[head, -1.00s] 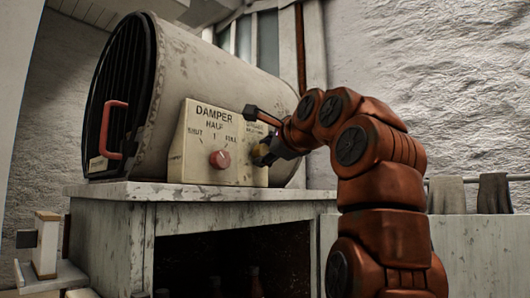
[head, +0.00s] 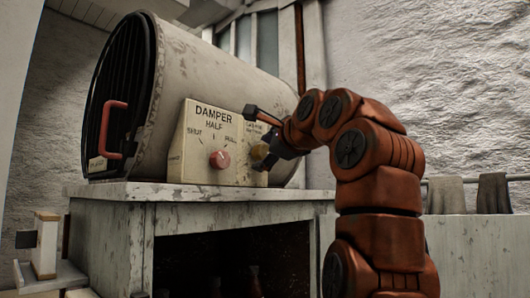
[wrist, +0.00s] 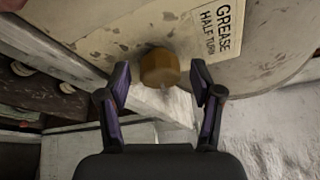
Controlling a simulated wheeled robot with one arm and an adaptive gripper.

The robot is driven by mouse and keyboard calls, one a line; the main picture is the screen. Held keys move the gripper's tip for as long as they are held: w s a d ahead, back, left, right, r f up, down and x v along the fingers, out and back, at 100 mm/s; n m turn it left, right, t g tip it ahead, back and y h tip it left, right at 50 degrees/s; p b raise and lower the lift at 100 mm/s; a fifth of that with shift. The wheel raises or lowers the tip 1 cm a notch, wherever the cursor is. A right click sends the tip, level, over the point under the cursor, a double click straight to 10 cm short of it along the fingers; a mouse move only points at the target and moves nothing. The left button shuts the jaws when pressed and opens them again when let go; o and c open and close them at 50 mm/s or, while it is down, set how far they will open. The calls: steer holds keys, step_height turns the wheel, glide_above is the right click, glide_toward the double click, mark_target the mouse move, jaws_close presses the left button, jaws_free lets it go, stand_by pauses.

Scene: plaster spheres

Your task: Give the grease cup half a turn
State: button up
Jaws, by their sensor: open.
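The grease cup is a small brass-coloured knob (wrist: 159,68) on the cream panel, beside a label reading "GREASE HALF TURN" (wrist: 221,30). In the head view the cup (head: 259,151) shows at the panel's right side, partly hidden by my gripper (head: 267,156). In the wrist view my gripper (wrist: 160,82) is open, with one finger on each side of the cup. A gap shows between the cup and each finger. The fingertips point toward the panel.
A red damper knob (head: 220,159) sits on the same panel (head: 190,170), left of the cup. The large metal drum (head: 205,75) with a red handle (head: 108,128) stands behind it on a worn bench (head: 110,192). Grey cloths (head: 446,194) hang on a rail at the right.

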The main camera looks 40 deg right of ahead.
steer(key=shift+s, duration=0.1)
steer(key=s+a+r, duration=0.1)
steer(key=s, duration=1)
steer(key=shift+s+a+r, duration=0.15)
steer(key=shift+s+a, duration=0.2)
steer(key=shift+a, duration=0.05)
